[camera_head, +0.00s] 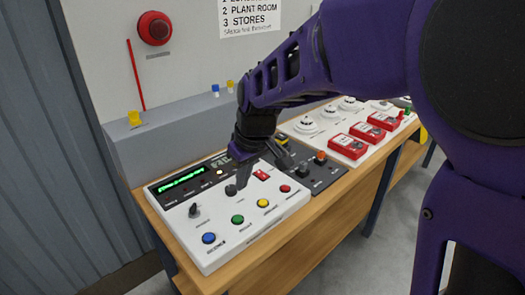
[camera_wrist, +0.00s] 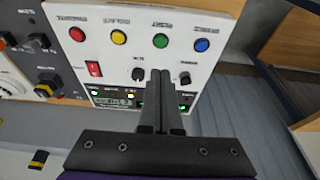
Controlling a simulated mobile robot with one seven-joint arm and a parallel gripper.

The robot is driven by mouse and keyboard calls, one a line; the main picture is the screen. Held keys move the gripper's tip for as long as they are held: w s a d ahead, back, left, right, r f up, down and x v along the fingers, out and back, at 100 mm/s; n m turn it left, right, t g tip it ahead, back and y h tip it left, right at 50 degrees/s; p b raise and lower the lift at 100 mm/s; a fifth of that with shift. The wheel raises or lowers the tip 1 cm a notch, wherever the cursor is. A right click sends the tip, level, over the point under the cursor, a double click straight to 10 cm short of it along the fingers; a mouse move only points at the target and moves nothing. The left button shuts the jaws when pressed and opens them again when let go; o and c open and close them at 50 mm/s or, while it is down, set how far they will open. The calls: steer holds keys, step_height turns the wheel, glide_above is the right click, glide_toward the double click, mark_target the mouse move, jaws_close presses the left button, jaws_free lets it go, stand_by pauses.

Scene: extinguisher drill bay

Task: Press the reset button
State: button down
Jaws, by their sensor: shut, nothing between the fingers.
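A white control panel (camera_head: 216,238) sits on the bench with a row of blue (camera_head: 208,238), green (camera_head: 238,219), yellow (camera_head: 263,203) and red (camera_head: 285,188) buttons along its front. In the wrist view the green button (camera_wrist: 160,40) lies just beyond my fingertips, with blue (camera_wrist: 202,44), yellow (camera_wrist: 119,37) and red (camera_wrist: 77,34) alongside. My gripper (camera_wrist: 160,74) is shut and empty over the panel, between its two black knobs (camera_wrist: 184,78) in that view. Contact cannot be told.
A green-lit display (camera_head: 180,180) and a red rocker switch (camera_head: 261,174) sit on the panel's rear part. A dark module (camera_head: 318,178) with knobs adjoins it on the right. Red call-point boxes (camera_head: 367,131) stand farther right. A grey ledge (camera_head: 155,145) rises behind.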

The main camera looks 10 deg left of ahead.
mark_target(239, 221)
steer(key=x, duration=1.1)
steer(key=shift+s+d+f+b, duration=0.2)
steer(key=shift+s+d+b, duration=0.1)
steer(key=shift+d+b, duration=0.1)
steer(key=shift+f, duration=0.45)
steer(key=shift+f+b, duration=0.85)
steer(key=shift+f, duration=0.05)
steer(key=shift+s+d, duration=0.1)
steer(key=shift+s, duration=0.05)
steer(key=shift+s+f, duration=0.1)
steer(key=shift+f, duration=0.1)
steer(key=shift+r, duration=0.1)
steer(key=r+p, duration=0.1)
steer(key=r, duration=0.1)
steer(key=r+p, duration=0.2)
steer(key=r, duration=0.1)
steer(key=shift+w+r+p, duration=0.3)
steer(key=shift+p, duration=0.05)
steer(key=v, duration=0.9)
steer(key=shift+r, duration=0.2)
